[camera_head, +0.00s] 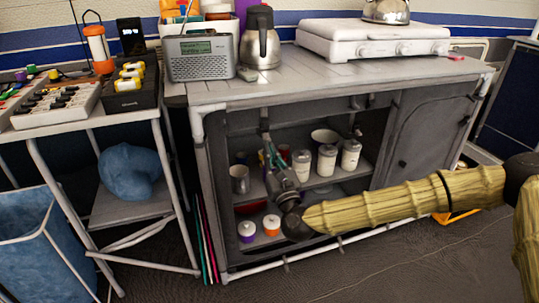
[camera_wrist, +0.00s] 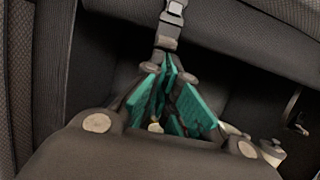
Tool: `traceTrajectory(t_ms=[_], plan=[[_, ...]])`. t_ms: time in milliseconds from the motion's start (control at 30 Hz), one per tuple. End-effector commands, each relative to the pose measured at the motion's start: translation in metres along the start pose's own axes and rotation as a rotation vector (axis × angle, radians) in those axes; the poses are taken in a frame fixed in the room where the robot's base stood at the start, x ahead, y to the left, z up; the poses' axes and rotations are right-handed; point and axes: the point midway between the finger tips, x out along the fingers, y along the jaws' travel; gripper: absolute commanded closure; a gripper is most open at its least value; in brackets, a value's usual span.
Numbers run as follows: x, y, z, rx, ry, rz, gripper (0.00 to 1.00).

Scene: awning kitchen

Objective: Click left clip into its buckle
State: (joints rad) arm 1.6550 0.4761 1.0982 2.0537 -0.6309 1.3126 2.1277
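The left strap (camera_head: 264,122) hangs from the counter's front edge over the open cabinet. In the wrist view its grey buckle (camera_wrist: 174,12) is at top centre, with the dark clip part (camera_wrist: 166,40) directly below it, in line. Whether the two parts are latched cannot be told. My gripper (camera_head: 266,153) points up from below at the strap. In the wrist view its teal-padded fingers (camera_wrist: 170,66) converge just under the clip and appear shut on its lower end, which they partly hide. A second strap (camera_head: 356,122) hangs to the right.
White lidded canisters (camera_head: 327,160), a metal mug (camera_head: 240,179) and small jars (camera_head: 271,225) stand on the shelves close behind my gripper. The counter (camera_head: 300,78) above holds a radio (camera_head: 197,58), a kettle (camera_head: 260,38) and a stove (camera_head: 372,38). A side table (camera_head: 75,122) stands left.

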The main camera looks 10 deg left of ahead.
Motion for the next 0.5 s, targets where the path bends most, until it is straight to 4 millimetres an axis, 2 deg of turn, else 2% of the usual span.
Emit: traceTrajectory(t_ms=[367, 500], plan=[[-0.010, 0.002, -0.041, 0.001, 0.005, 0.002, 1.00], [-0.026, 0.002, -0.036, 0.003, 0.007, 0.003, 1.00]])
